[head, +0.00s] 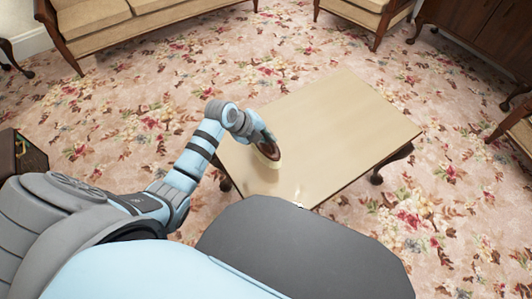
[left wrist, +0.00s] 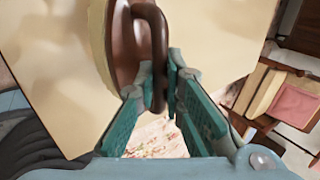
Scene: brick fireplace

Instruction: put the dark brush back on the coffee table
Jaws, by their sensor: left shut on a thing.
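The dark brush (head: 268,153) has a dark brown body, a loop handle and a pale bristle edge. In the left wrist view the brush (left wrist: 125,45) shows close up, with its handle between the fingers. My left gripper (left wrist: 161,85) is shut on that handle. In the head view my left gripper (head: 262,138) is over the left part of the coffee table (head: 335,120), a pale wooden top with dark legs. The brush is at or just above the tabletop; I cannot tell whether it touches. My right gripper is not in view.
The tabletop is otherwise bare, with free room to the right of the brush. A sofa (head: 130,25) and an armchair (head: 365,18) stand at the back. A dark cabinet (head: 480,35) is at the upper right. A dark box (head: 20,155) stands at the left edge. Flowered carpet lies around.

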